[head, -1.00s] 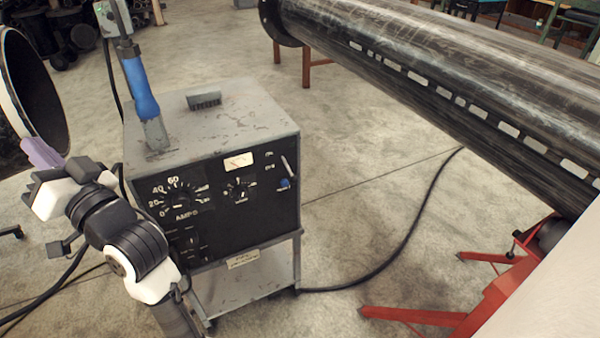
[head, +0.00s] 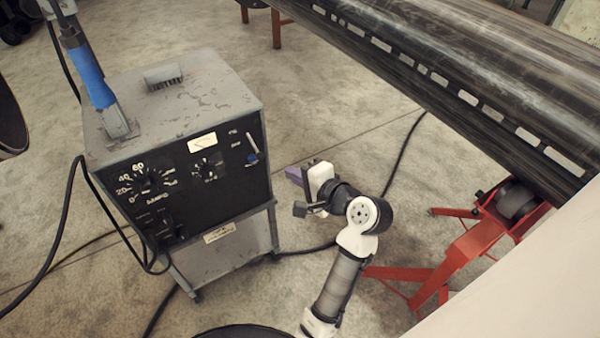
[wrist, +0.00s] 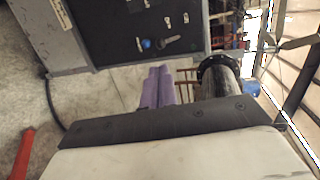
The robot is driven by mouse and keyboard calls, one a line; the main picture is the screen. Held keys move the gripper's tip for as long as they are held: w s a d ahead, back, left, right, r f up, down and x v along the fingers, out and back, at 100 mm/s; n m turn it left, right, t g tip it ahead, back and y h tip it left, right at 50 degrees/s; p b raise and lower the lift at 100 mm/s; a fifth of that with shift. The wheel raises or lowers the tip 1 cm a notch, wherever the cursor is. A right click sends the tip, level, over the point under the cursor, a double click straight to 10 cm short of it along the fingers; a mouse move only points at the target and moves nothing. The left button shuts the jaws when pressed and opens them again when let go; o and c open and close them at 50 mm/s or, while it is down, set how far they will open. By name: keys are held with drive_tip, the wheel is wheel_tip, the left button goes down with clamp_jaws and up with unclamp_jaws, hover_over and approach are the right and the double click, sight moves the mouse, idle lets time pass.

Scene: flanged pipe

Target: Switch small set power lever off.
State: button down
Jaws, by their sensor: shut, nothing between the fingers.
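The small set is a worn grey box with a black front panel (head: 190,185), left of centre in the head view. Its small silver lever (head: 252,143) is at the panel's right side, slanting above a blue knob (head: 251,158). In the wrist view the lever (wrist: 172,39) and blue knob (wrist: 146,43) show near the panel's edge. My gripper (head: 291,173) is right of the box in the head view, apart from the lever. Its purple fingers (wrist: 159,72) are together and empty, below the panel in the wrist view.
A large black pipe (head: 440,75) on a red stand (head: 465,255) runs along the right. A blue-handled tool (head: 92,80) stands on the box top. A black cable (head: 405,150) lies on the floor behind my arm. Concrete floor (head: 330,120) is open between box and pipe.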

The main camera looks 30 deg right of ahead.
sight(262, 158)
drive_tip(key=p+x, duration=0.1)
drive_tip(key=x, duration=0.8)
drive_tip(key=shift+w+a+r, duration=0.1)
drive_tip(key=shift+w, duration=0.35)
drive_tip(key=shift+w+a+f+p, duration=0.1)
drive_tip(key=shift+w+f+p, duration=0.15)
drive_tip(key=shift+f, duration=0.25)
drive_tip(key=shift+w+a+f+p, duration=0.1)
drive_tip(key=shift+w+f+p, duration=0.15)
drive_tip(key=shift+f, duration=0.25)
drive_tip(key=shift+s, duration=0.1)
